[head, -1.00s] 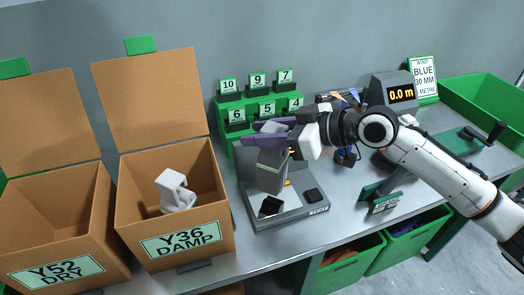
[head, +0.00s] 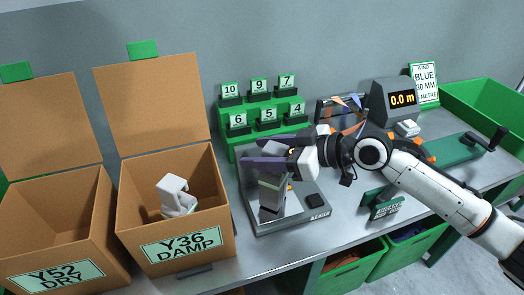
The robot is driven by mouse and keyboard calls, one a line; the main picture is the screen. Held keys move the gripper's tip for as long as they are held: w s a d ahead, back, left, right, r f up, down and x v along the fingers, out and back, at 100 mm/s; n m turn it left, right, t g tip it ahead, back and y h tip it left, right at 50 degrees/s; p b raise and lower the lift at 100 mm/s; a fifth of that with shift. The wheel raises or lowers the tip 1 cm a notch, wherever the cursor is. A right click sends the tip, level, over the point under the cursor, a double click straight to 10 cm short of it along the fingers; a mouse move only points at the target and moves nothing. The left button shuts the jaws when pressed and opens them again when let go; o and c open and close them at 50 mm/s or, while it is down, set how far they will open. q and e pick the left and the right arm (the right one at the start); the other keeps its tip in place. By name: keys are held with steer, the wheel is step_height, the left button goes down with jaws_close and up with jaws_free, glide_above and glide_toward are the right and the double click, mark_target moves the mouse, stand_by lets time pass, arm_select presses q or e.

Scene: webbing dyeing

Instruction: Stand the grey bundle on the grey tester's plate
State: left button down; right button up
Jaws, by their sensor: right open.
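The grey bundle (head: 271,190) is upright over the grey tester's plate (head: 291,217), left of a small black block on it. Its dark lower end appears to rest on the plate, though the contact is hard to see. My right gripper (head: 258,154) comes in from the right with its purple fingers apart on either side of the bundle's top. The fingers and wrist hide part of the bundle's top and the back of the tester. My left gripper is not in view.
An open box marked Y36 DAMP (head: 216,243) holds a pale looped piece (head: 177,195). An open box marked Y52 DRY (head: 112,245) stands farther left. A green stepped rack (head: 243,148) with number cards is behind the tester. A metre display (head: 402,98) stands at the back right.

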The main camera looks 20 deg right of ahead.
steer(key=shift+r, duration=0.1)
steer(key=shift+s+d, duration=0.15)
steer(key=shift+d, duration=0.05)
steer(key=b+v, duration=0.2)
steer(key=v, duration=0.8)
steer(key=shift+s+d, duration=0.1)
steer(key=shift+d, duration=0.05)
steer(key=shift+s+d+r, duration=0.3)
steer(key=shift+s+r, duration=0.1)
stand_by(1.3)
